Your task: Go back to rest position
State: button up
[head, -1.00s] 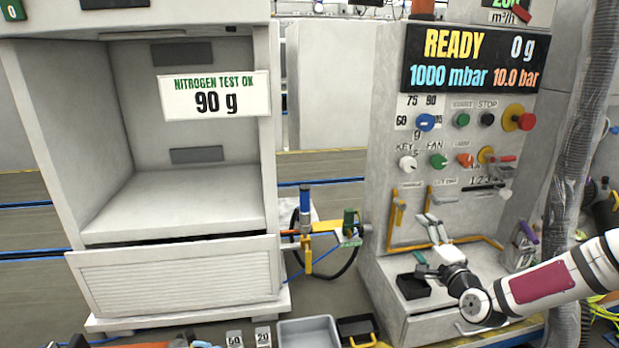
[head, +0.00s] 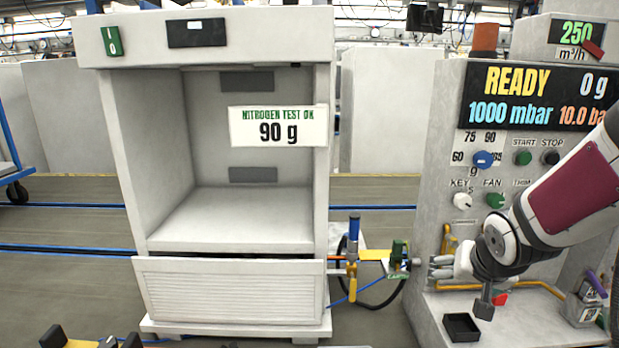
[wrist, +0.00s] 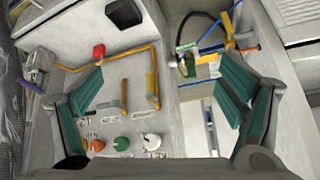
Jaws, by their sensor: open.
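My gripper (head: 443,266) is in front of the left edge of the control station (head: 440,150), pointing left in the head view. In the wrist view my gripper (wrist: 163,85) has its two teal fingers spread wide, with nothing between them. My white and maroon arm comes in from the right and covers part of the control panel. The station's display (head: 535,97) reads READY, 0 g, 1000 mbar and 10.0 bar.
A yellow pipe (wrist: 155,75) and a red part (wrist: 99,50) are on the station below the fingers. A small black tray (head: 461,327) lies on its ledge. A blue-handled valve (head: 354,230) with a hose stands between the station and the white cabinet (head: 230,295).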

jog(key=s+a+r+n+g, duration=0.1)
jog(key=s+a+r, duration=0.2)
jog(key=s, duration=0.5)
jog(key=s+a+r+n+g+y+p, duration=0.1)
jog(key=s+a+r+n, duration=0.1)
jog(key=s, duration=0.7)
jog(key=s+a+r+n+p, duration=0.1)
jog(key=s+a+r, duration=0.4)
jog(key=s, duration=0.3)
jog(key=shift+s+r+g+y, duration=0.4)
jog(key=shift+r, duration=0.35)
